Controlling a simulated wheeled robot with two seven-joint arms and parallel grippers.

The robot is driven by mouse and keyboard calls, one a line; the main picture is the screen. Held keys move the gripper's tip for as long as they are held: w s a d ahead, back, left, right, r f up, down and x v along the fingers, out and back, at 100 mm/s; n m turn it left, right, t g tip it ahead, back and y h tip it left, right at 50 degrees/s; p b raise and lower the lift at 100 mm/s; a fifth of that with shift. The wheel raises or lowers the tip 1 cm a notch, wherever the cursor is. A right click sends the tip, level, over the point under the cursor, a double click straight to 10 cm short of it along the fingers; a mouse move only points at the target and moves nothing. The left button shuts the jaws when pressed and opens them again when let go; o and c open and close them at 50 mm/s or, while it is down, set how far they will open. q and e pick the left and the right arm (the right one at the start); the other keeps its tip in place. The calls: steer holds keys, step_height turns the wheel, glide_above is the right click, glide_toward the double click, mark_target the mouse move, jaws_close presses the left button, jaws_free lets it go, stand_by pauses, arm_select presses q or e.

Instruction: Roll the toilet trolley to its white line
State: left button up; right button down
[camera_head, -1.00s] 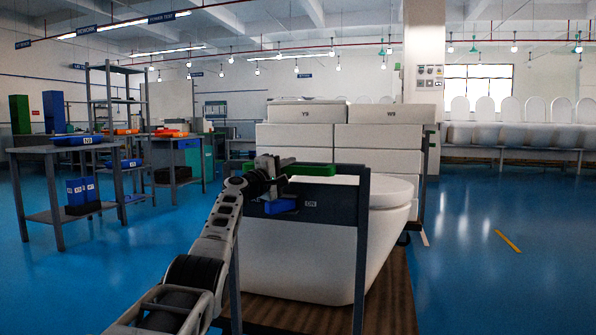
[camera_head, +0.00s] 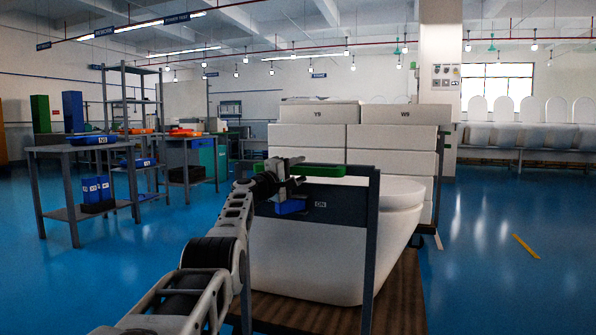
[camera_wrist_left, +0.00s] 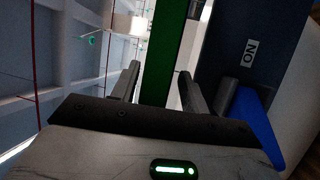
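The toilet trolley has a dark upright frame, a green handle bar (camera_head: 325,170), a dark panel (camera_head: 345,205) and a brown wooden deck (camera_head: 400,300). A white toilet (camera_head: 310,265) rides on it. My left gripper (camera_head: 290,184) is at the left end of the green bar. In the left wrist view the green bar (camera_wrist_left: 160,55) passes between the two fingers (camera_wrist_left: 158,85), with narrow gaps beside it; the fingers look open around it. A short white strip (camera_head: 438,241) shows on the floor right of the trolley. My right gripper is not in view.
White stacked boxes (camera_head: 400,160) stand close behind the trolley. Tables (camera_head: 75,150) with bins and a shelf rack stand at left. A row of white toilets (camera_head: 530,135) lines the right back. Blue floor with a yellow mark (camera_head: 525,246) is clear at right.

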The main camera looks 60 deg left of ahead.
arm_select(q)
steer(key=shift+r, duration=0.1)
steer(key=shift+s+f, duration=0.25)
steer(key=shift+s, duration=0.45)
steer(key=shift+s+d, duration=0.35)
steer(key=shift+s, duration=0.2)
steer(key=v, duration=1.3)
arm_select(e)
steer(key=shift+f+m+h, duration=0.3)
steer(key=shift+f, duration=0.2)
arm_select(q)
steer(key=shift+s+f, duration=0.1)
steer(key=shift+s, duration=0.05)
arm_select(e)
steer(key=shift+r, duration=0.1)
